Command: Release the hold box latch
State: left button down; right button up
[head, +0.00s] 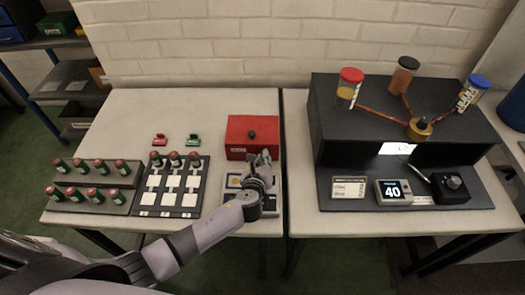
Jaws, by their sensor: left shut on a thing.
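The red hold box (240,131) stands at the back right of the left table, with a round black knob (252,134) on its top. My left arm reaches in from the lower left. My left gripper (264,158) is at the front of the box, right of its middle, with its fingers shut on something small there. This appears to be the latch, but the gripper hides it. Below the gripper is a light grey device (233,194) with a yellow round mark, partly covered by my wrist. My right gripper is not in view.
Racks of red-capped green vials (70,197) and a board with white squares (150,198) lie to the left. A red and a green clip (193,140) lie behind them. On the right table is a black stand (340,110) with three jars and a display (393,192).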

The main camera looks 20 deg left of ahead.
pick_arm(q)
jog(key=shift+d+r+m+y+p, duration=0.1)
jog(key=shift+r+m+y+p, duration=0.15)
jog(key=shift+m+y+p, duration=0.55)
jog(key=shift+d+f+m+g+p, duration=0.15)
jog(key=shift+m+g+p, duration=0.25)
jog(key=shift+m+p, duration=0.5)
jog(key=shift+f+y, duration=0.1)
jog(key=shift+y, duration=0.3)
jog(key=c, duration=1.7)
grip_release()
jog(key=v, duration=1.2)
